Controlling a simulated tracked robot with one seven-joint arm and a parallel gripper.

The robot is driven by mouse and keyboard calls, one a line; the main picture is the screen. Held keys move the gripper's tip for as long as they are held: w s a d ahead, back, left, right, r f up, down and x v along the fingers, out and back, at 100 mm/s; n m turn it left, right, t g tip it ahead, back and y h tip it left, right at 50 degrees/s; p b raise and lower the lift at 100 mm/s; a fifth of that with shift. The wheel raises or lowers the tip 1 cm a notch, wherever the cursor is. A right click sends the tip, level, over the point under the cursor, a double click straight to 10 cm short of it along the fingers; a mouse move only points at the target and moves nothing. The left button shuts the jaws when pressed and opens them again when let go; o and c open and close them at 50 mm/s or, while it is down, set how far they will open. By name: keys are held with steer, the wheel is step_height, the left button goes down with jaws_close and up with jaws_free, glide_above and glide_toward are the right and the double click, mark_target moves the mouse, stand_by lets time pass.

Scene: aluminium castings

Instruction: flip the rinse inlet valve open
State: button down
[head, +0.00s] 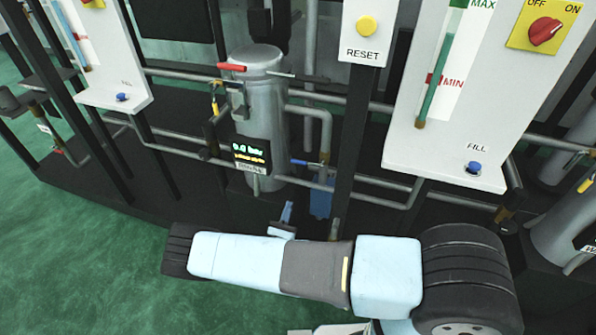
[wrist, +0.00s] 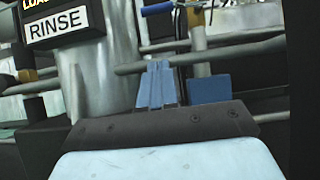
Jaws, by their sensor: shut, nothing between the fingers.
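A grey tank (head: 262,110) with a small display and a plate below it stands at centre in the head view. In the wrist view the plate (wrist: 57,28) reads RINSE. A valve with a blue lever (head: 307,163) sits on the pipework just right of the tank, a blue tag (head: 320,200) hanging below it. The wrist view shows the lever (wrist: 158,9) at the top edge, partly cut off, and the tag (wrist: 208,89). My gripper (head: 287,210) is shut and empty, in front of the tank's lower right, below and apart from the lever; its fingers (wrist: 157,84) point toward the pipes.
A red lever (head: 232,67) is on the tank's top, with a yellow-handled part (head: 214,104) at its left. Grey pipes (head: 375,180) run across the tank's front and right. A dark post (head: 352,130) and white FILL panel (head: 440,140) stand at right. Green floor is open at lower left.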

mark_target(307, 163)
steer(key=shift+w+d, duration=0.1)
steer(key=shift+d, duration=0.05)
steer(key=s+r+x, duration=0.1)
steer(key=r+x, duration=0.1)
steer(key=x, duration=1.1)
steer(key=shift+s+r, duration=0.2)
steer(key=shift+s, duration=0.15)
steer(key=shift+a+r+m+h, duration=0.25)
steer(key=shift+a+m+h, duration=0.1)
steer(key=shift+m+h, duration=0.35)
